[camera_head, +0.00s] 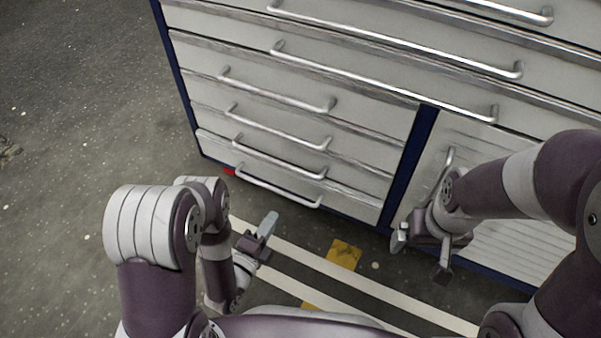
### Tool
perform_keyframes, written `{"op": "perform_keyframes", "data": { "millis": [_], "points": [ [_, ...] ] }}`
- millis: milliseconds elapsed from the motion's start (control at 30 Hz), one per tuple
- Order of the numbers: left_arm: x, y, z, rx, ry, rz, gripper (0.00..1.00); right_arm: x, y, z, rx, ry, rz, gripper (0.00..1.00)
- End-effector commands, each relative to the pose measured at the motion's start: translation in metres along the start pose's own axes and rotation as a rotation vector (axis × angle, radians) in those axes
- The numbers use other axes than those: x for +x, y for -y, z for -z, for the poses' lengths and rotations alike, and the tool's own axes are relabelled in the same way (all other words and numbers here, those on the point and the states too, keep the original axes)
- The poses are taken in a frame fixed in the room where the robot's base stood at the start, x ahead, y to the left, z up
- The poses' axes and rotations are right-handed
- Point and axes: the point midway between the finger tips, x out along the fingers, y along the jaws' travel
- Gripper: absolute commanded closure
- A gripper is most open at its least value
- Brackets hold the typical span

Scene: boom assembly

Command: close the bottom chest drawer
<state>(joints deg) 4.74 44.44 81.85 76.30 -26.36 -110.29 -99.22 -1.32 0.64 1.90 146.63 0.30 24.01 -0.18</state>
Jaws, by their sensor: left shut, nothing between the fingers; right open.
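The white chest with a dark blue frame (420,145) fills the upper right of the head view. Its bottom drawer (352,201) is the lowest in the left column, with a silver bar handle (281,189). The drawer looks close to flush; I cannot tell whether a small gap is left. My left gripper (268,224) is shut and empty, in front of the bottom drawer and apart from its handle. My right gripper (420,258) is open and empty, in front of the chest's right-hand door (500,245), right of the drawer.
Several other drawers with bar handles (279,127) sit above and look shut. The grey floor (80,120) is clear on the left. White stripes and a yellow patch (344,254) mark the floor in front of the chest. A small red piece (229,171) shows by the chest's lower left corner.

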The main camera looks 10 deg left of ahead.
Motion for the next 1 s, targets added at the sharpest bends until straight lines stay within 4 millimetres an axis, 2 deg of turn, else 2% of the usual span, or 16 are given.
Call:
{"op": "perform_keyframes", "data": {
  "millis": [167, 600, 800, 1000],
  "points": [
    [0.024, -0.003, 0.001, 0.013, -0.006, 0.007, 1.00, 0.013, 0.000, -0.002, 0.000, 0.001, 0.000, 0.04],
    [0.116, -0.005, 0.001, 0.011, -0.004, 0.006, 1.00, 0.061, 0.000, -0.008, 0.000, 0.001, 0.000, 0.04],
    [0.136, -0.001, 0.000, 0.011, -0.002, 0.004, 1.00, 0.071, 0.000, -0.009, 0.000, 0.001, 0.000, 0.04],
    [0.140, 0.001, 0.001, 0.010, -0.002, 0.002, 1.00, 0.071, 0.000, -0.009, 0.000, 0.001, 0.000, 0.04]
  ]
}}
